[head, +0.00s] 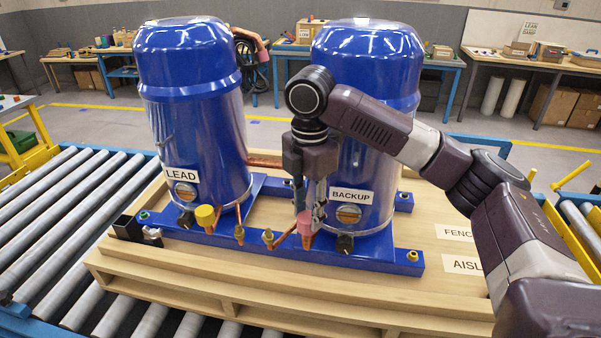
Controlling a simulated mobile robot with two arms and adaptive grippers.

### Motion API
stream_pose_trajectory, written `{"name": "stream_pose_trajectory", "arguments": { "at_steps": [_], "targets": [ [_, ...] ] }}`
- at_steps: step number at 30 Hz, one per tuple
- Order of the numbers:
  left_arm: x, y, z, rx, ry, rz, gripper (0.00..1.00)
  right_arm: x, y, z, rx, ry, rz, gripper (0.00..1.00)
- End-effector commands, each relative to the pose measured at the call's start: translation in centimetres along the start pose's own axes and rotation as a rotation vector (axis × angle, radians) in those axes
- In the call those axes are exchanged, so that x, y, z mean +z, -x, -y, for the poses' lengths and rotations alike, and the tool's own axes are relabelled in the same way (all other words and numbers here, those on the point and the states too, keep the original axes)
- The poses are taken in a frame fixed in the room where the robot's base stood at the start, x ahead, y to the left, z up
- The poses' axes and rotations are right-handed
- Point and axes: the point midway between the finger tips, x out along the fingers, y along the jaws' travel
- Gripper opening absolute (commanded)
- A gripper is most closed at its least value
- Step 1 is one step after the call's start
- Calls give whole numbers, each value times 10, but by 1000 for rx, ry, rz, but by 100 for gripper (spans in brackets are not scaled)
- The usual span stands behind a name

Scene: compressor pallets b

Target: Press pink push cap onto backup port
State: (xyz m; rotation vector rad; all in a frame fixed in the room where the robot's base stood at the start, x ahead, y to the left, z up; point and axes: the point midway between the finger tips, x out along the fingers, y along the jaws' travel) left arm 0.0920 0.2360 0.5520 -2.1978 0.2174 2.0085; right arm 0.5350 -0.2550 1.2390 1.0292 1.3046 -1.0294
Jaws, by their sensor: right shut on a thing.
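The pink push cap (305,226) is at the fingertips of my right gripper (310,208), which points down in front of the blue BACKUP compressor (377,150). The gripper is shut on the cap. The cap is right at the upper end of a copper stub, the backup port (306,241), low at the compressor's front left. I cannot tell whether cap and port touch or how far the cap sits on it. The fingers hide part of the cap. My left gripper is not in view.
The blue LEAD compressor (190,125) stands to the left, with a yellow cap (205,215) on a low port. Both stand on a blue frame (385,255) on a wooden pallet (240,283). Brass fittings (268,236) are close left of the gripper. Rollers (60,210) lie left.

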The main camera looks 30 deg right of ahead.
Motion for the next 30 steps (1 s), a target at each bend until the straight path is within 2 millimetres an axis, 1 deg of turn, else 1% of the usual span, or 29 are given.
{"name": "stream_pose_trajectory", "arguments": {
  "at_steps": [1,6,11,18,22,23,30],
  "targets": [
    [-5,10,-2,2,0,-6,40,3,11,-2,-2,44,-3,8],
    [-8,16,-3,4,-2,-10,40,8,20,-6,-7,150,-8,8],
    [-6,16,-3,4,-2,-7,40,9,20,-7,-7,174,-8,8],
    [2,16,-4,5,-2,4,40,9,20,-7,-7,176,-8,8],
    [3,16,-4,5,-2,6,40,10,20,-7,-6,222,-6,8],
    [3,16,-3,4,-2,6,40,11,19,-7,-7,237,-6,8],
    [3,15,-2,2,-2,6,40,11,-5,-6,-8,232,-6,8]
  ]
}}
